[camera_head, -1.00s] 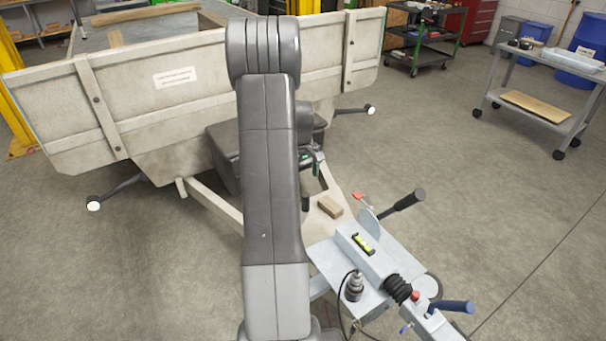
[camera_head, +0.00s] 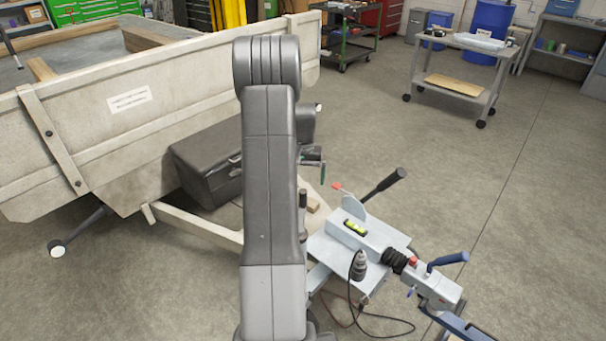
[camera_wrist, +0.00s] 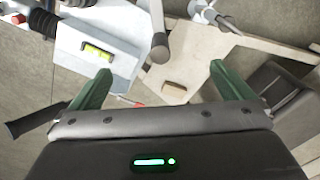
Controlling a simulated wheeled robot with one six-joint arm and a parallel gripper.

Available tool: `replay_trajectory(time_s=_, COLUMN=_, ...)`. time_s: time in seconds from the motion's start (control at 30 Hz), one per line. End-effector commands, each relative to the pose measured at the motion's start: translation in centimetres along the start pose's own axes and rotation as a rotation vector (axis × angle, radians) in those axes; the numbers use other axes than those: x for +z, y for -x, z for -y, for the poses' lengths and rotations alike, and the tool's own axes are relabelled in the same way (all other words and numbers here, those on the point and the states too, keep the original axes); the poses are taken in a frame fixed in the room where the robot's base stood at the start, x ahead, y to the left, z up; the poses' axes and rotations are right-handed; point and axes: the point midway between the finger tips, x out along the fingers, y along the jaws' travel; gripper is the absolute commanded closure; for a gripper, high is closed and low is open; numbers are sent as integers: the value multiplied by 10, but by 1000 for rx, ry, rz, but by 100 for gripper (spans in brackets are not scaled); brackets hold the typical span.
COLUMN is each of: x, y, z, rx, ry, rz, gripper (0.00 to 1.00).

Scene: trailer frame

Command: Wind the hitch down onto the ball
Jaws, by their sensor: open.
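The pale grey hitch (camera_head: 437,287) is at the lower right of the head view, with a blue-handled lever (camera_head: 448,259) and a black bellows behind it. A blue bar (camera_head: 465,326) lies beneath its front end. The ball is not visible, and I cannot tell the gap. A black-handled lever (camera_head: 385,187) rises from the drawbar; its grip also shows in the wrist view (camera_wrist: 30,120). A metal post (camera_wrist: 160,45) shows beyond my fingers. My gripper (camera_wrist: 159,67) is open and empty, its green fingers above the drawbar; it is partly hidden by my arm in the head view.
A yellow-green spirit level (camera_head: 355,227) lies on the drawbar's grey housing. A wooden block (camera_wrist: 185,88) rests on the frame. A loose black cable (camera_head: 385,334) trails at the front. The trailer body (camera_head: 130,125) fills the left. Open floor lies right, before a trolley (camera_head: 465,65).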

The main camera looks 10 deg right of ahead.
Motion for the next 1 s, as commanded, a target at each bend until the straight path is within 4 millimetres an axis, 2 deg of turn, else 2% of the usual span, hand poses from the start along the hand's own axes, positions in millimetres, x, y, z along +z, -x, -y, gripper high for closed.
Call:
replay_trajectory(time_s=0.03, x=0, y=-10, z=0, rx=0, ry=0, rz=1, gripper=0)
replay_trajectory(time_s=0.7, x=0, y=-90, z=0, rx=0, ry=2, rz=1, gripper=0)
replay_trajectory(time_s=0.77, x=0, y=-84, z=0, rx=0, ry=2, rz=-1, gripper=12)
replay_trajectory(time_s=1.0, x=0, y=-83, z=0, rx=0, ry=2, rz=-1, gripper=59)
